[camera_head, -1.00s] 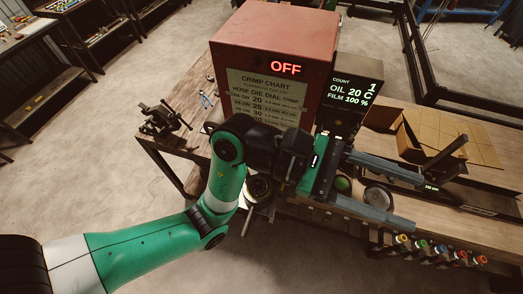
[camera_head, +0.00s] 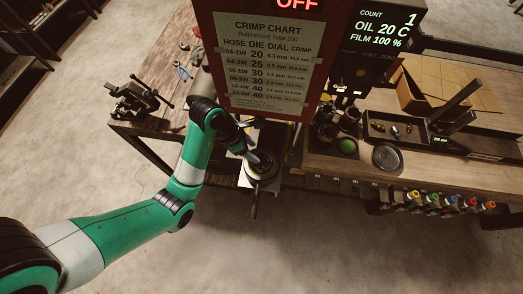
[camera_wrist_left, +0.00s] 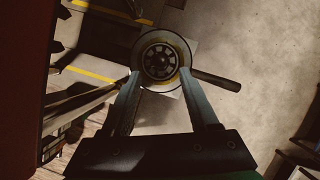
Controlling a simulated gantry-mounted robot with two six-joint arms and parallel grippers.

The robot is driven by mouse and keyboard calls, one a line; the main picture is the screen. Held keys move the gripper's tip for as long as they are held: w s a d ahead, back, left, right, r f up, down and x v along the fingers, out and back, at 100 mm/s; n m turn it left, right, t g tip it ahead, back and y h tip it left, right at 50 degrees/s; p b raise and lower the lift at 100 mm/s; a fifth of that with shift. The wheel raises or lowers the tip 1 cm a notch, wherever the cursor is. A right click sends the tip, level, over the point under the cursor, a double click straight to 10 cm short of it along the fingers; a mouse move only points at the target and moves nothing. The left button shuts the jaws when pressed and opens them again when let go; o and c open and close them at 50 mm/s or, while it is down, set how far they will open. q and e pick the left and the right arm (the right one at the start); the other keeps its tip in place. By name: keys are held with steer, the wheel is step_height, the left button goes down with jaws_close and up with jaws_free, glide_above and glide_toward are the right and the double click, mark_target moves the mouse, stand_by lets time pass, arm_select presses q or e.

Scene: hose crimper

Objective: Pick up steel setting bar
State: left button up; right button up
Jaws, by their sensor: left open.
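A dark bar (camera_wrist_left: 215,80) sticks out sideways from a round, yellow-rimmed crimper head (camera_wrist_left: 160,58) in the left wrist view. In the head view the bar (camera_head: 254,206) points toward the front from the same round head (camera_head: 262,168). I cannot tell for certain that it is the steel setting bar, or whether it is loose or fixed. My left gripper (camera_wrist_left: 160,75) is open and empty, its fingers spread over the round head's near edge, with the bar to their right. In the head view the gripper (camera_head: 250,157) is small and partly hidden by its wrist.
The red crimper cabinet (camera_head: 265,70) with its chart stands close behind the arm. A vise (camera_head: 137,100) and blue pliers (camera_head: 182,70) lie on the bench to the left. A dark tray (camera_head: 395,130), a round metal dish (camera_head: 387,157) and a cardboard box (camera_head: 425,85) are at the right.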

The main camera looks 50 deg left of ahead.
mark_target(261, 156)
arm_select(q)
steer(key=shift+b+x, duration=0.8)
steer(key=shift+x, duration=0.6)
steer(key=b+x, duration=0.2)
steer(key=x, duration=0.2)
steer(key=shift+w+d+f, duration=0.1)
steer(key=shift+w+f, duration=0.15)
steer(key=shift+f, duration=0.1)
jaws_close()
arm_select(e)
step_height(261, 156, down, 5)
steer(key=shift+f, duration=0.2)
